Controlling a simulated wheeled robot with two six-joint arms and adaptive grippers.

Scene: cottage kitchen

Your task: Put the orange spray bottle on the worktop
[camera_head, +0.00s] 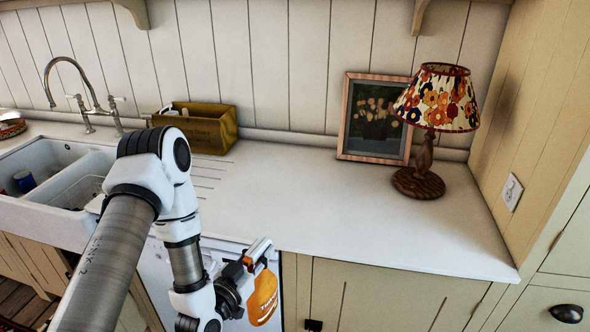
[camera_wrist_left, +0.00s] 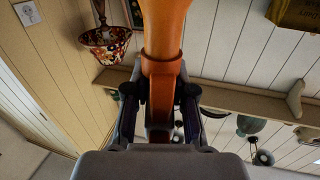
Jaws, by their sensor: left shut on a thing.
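The orange spray bottle (camera_head: 263,298) is held in my left gripper (camera_head: 246,283) in the head view, in front of the worktop's front edge and near the cupboard fronts. The bottle's white and orange spray head points up and right. In the left wrist view the orange bottle (camera_wrist_left: 163,40) stands between the two fingers of the left gripper (camera_wrist_left: 160,100), which are shut on it. The white worktop (camera_head: 330,205) runs along the wall behind the arm. My right gripper shows in neither view.
A floral lamp (camera_head: 437,100) and a framed picture (camera_head: 376,118) stand at the worktop's back right. A wooden box (camera_head: 205,130) stands at the back left, by the tap (camera_head: 85,95) and the white sink (camera_head: 60,215). The worktop's middle and front right are clear.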

